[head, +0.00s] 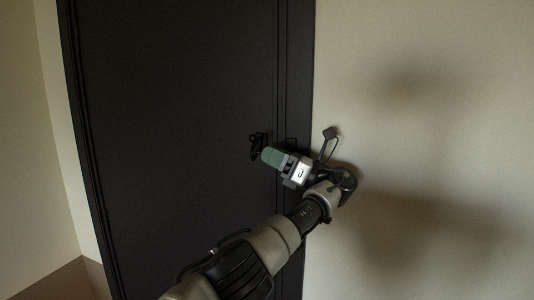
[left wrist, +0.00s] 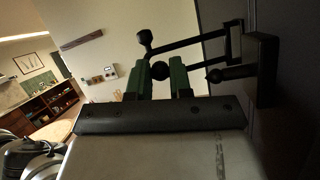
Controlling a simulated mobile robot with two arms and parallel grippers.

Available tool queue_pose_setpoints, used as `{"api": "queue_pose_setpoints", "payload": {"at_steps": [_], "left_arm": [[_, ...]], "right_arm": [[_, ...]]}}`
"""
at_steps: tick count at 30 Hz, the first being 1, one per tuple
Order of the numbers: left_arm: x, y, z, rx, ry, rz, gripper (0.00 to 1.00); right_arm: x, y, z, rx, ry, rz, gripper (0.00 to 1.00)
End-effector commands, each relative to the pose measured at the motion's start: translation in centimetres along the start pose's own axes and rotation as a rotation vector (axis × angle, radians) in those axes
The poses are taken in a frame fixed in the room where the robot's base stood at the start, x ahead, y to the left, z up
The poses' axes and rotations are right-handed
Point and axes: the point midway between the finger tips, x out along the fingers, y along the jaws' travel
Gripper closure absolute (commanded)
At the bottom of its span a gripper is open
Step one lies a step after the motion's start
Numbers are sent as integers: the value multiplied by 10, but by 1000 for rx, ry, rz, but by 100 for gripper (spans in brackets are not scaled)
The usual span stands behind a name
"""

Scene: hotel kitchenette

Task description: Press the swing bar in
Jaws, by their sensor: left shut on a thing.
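The swing bar (left wrist: 192,43) is a dark metal loop with a rounded knob, reaching out from the dark door side in the left wrist view. In the head view a small dark fitting (head: 256,143) shows near the door's right edge, partly hidden by my fingers. My left gripper (head: 266,155) has green fingers and is at this fitting. In the left wrist view my left gripper (left wrist: 162,76) is shut on the swing bar, with a round dark end between the fingers. A stud with a ball tip (left wrist: 214,76) stands out from a dark plate (left wrist: 265,70), right of the fingers. My right gripper is out of view.
The dark door (head: 170,130) looks closed in its dark frame (head: 296,70). A bare beige wall (head: 430,120) lies to the right. The left wrist view also shows a wooden shelf unit (left wrist: 45,108) far off at the left.

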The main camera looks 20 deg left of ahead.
Motion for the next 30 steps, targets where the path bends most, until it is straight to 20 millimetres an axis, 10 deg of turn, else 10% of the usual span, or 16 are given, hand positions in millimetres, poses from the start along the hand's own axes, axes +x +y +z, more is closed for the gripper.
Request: {"api": "queue_pose_setpoints", "payload": {"at_steps": [13,14,18,30], "left_arm": [[-1,1,2,0,-3,4,100],[-1,1,2,0,-3,4,77],[-1,1,2,1,-2,4,55],[1,-1,-2,3,0,5,54]], "right_arm": [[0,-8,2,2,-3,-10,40],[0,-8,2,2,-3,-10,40],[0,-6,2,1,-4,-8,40],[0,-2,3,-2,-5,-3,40]]}}
